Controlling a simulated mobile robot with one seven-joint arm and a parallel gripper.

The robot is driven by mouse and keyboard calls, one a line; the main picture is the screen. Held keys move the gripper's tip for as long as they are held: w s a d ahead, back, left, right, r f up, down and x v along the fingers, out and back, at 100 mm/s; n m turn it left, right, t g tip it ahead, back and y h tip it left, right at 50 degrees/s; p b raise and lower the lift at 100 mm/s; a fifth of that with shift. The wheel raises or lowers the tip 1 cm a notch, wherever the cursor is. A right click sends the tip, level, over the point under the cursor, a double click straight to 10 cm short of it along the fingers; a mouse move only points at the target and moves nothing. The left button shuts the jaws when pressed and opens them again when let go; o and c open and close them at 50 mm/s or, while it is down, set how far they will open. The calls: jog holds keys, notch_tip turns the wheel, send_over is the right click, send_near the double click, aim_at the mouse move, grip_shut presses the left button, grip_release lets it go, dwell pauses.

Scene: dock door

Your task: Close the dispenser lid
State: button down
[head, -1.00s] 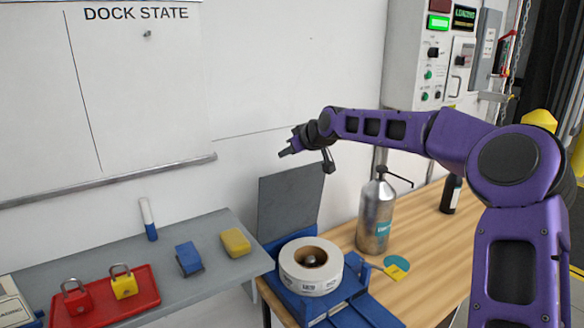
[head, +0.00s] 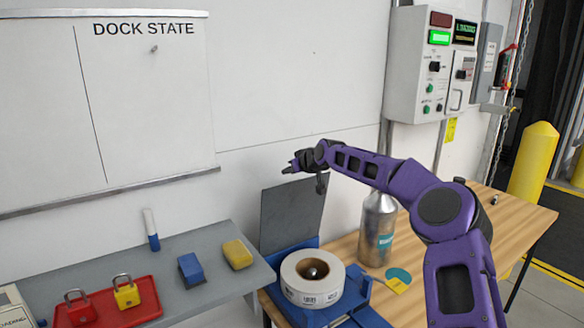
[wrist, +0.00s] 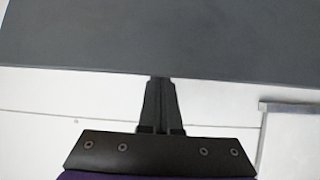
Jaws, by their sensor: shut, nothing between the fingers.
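The blue label dispenser (head: 340,312) stands on the wooden table with a white label roll (head: 312,292) in it. Its dark grey lid (head: 291,215) stands open, upright at the back of the dispenser near the wall. My gripper (head: 287,170) is above the lid's upper edge in the head view, pointing left. In the wrist view the shut, empty fingers (wrist: 160,82) reach up to the lower edge of the grey lid (wrist: 160,40) in the picture; I cannot tell whether they touch it.
A metal bottle (head: 378,228) stands right of the dispenser, below my arm. A teal and yellow tag (head: 397,281) lies beside it.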

jog(key=shift+s+d+f, duration=0.25)
jog(key=shift+s+d, duration=0.2)
jog(key=shift+s, duration=0.25)
jog(key=shift+s+d+f, duration=0.2)
jog(key=shift+s+d, duration=0.25)
jog(key=shift+s, duration=0.2)
jog(key=shift+s+f+b, duration=0.1)
jog(key=shift+s+b, duration=0.05)
jog(key=shift+b, duration=0.2)
